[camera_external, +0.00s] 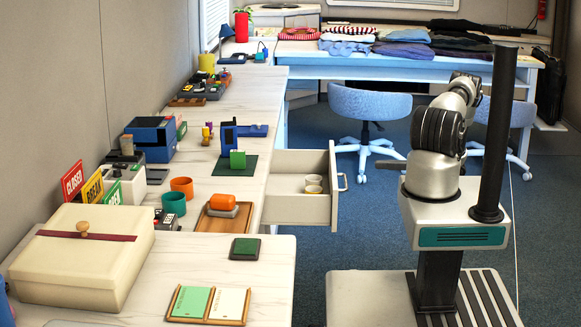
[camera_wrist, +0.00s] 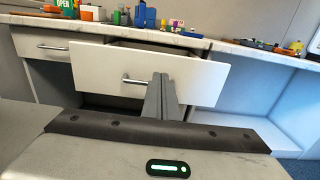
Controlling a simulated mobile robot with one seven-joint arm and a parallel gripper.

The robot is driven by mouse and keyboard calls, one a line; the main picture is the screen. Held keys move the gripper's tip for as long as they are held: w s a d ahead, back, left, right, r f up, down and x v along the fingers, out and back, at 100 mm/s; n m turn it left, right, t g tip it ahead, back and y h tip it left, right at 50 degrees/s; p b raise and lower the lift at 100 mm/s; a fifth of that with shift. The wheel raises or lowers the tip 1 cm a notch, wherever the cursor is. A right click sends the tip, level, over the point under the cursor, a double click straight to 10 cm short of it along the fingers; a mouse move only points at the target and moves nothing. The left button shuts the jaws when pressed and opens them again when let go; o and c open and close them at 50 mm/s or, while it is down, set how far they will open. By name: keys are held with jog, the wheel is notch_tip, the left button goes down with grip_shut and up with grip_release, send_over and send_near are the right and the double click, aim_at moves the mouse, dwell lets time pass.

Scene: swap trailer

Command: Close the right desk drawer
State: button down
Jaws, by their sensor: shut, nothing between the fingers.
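The right desk drawer (camera_external: 298,209) stands pulled out from the long desk in the external view, with small pale cups (camera_external: 313,184) inside. Its bar handle (camera_external: 342,182) faces my arm. In the wrist view, the white drawer front (camera_wrist: 200,76) sticks out under the desktop, with its handle (camera_wrist: 135,79) just left of my fingertips. My gripper (camera_wrist: 161,80) is shut and empty, pointing at the drawer front. In the external view, my gripper (camera_external: 384,164) is to the right of the drawer, with a gap between them.
Another drawer (camera_wrist: 40,45), to the left in the wrist view, is shut. The desktop (camera_external: 235,110) holds a beige box (camera_external: 82,255), cups and stationery. Blue chairs (camera_external: 369,108) stand at the back. The carpet between my base and the drawer is clear.

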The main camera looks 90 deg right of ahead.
jog(key=w+b, duration=0.1)
jog(key=w, duration=1.2)
jog(key=shift+w, duration=0.15)
jog(key=w+b, duration=0.2)
jog(key=w, duration=2.2)
jog(key=shift+w+r, duration=0.15)
jog(key=shift+w, duration=0.2)
jog(key=shift+a, duration=0.1)
jog(key=shift+r, duration=0.1)
jog(key=s+p, duration=0.2)
jog(key=s, duration=1.2)
jog(key=shift+s+f+p, duration=0.25)
jog(key=shift+s+p, duration=0.15)
